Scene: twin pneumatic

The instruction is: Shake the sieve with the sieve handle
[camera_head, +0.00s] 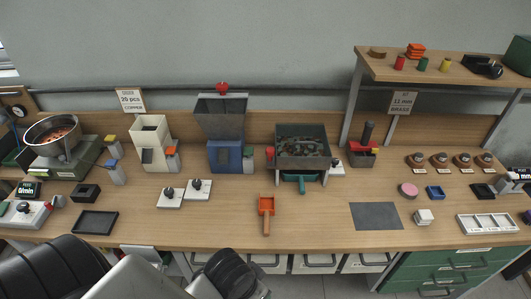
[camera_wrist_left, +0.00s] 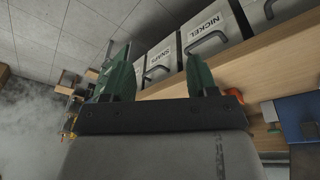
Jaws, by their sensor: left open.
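The sieve (camera_head: 301,146) is a dark square tray holding dark pieces, raised on a stand on the bench right of centre in the head view. In the head view, parts of my arm are at the lower left and the fingers cannot be made out. My right gripper is in neither view.
An orange scoop (camera_head: 266,211) lies in front of the sieve, left of its handle. A hopper (camera_head: 221,117) stands left of the sieve, and a grey mat (camera_head: 376,216) lies to the right. Labelled drawers (camera_wrist_left: 206,32) sit under the bench edge. Bare bench lies around the scoop.

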